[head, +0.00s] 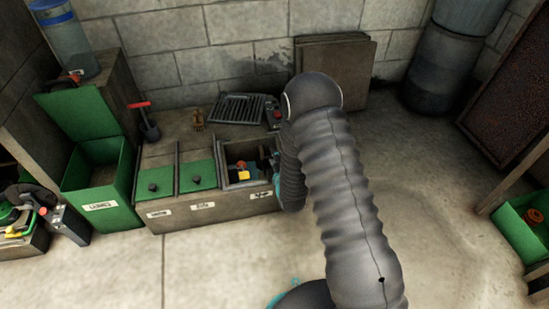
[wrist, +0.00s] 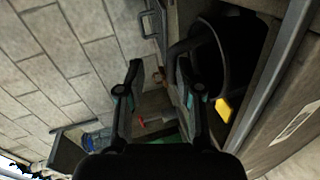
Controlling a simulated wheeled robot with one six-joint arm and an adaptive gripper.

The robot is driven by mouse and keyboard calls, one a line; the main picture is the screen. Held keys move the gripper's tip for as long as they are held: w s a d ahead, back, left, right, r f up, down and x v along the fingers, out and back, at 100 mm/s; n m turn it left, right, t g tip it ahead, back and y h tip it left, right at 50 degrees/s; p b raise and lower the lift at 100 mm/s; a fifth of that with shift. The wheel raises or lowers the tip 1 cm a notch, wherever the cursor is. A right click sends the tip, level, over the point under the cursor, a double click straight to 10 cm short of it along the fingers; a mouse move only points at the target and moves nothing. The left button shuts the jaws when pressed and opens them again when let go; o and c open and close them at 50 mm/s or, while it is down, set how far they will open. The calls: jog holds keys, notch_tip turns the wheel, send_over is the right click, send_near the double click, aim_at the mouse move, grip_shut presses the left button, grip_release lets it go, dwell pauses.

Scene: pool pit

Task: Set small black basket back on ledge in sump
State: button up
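The small black basket (wrist: 238,42) sits inside an open compartment in the wrist view, with its dark rim or handle arching toward my gripper. In the head view the open sump compartment (head: 232,185) is the rightmost of the low box, and its inside is dark. A yellow piece (wrist: 223,109) shows beside the basket; it also shows in the head view (head: 243,175). My gripper (wrist: 159,66) has its two fingers spread apart, with the right finger close to the basket's handle. I cannot tell whether they touch. In the head view my arm mostly hides the gripper.
Two green lids (head: 197,176) cover the other compartments. A grate (head: 241,108) and a red-handled tool (head: 149,123) are behind. An open green bin (head: 110,205) stands left, and another green bin (head: 522,238) lies far right. The floor in front is clear.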

jog(key=r+v, duration=0.1)
jog(key=v, duration=1.1)
jog(key=w+d+r+m+g+h, duration=0.1)
jog(key=w+d+r+m, duration=0.15)
jog(key=r, duration=0.25)
jog(key=w+d+r+m+g+h, duration=0.1)
jog(key=r+m, duration=0.2)
jog(key=r, duration=0.3)
jog(key=s+d+r+m+g+h, duration=0.1)
jog(key=s+d+r+m+g, duration=0.3)
jog(key=r, duration=0.6)
jog(key=s+d+r+m+g, duration=0.1)
jog(key=s+d+r+m, duration=0.1)
jog(key=s, duration=0.6)
jog(key=s+d+r+m+g+h, duration=0.1)
jog(key=s+d+r+m, duration=0.2)
jog(key=s+r+m, duration=0.2)
jog(key=s+d+r+m+g, duration=0.1)
jog(key=s+d+r+m, duration=0.2)
jog(key=s, duration=0.9)
jog(key=shift+d+r+h+p, duration=0.15)
jog(key=shift+r+h+p, duration=0.15)
jog(key=shift+r, duration=0.1)
jog(key=shift+m, duration=0.25)
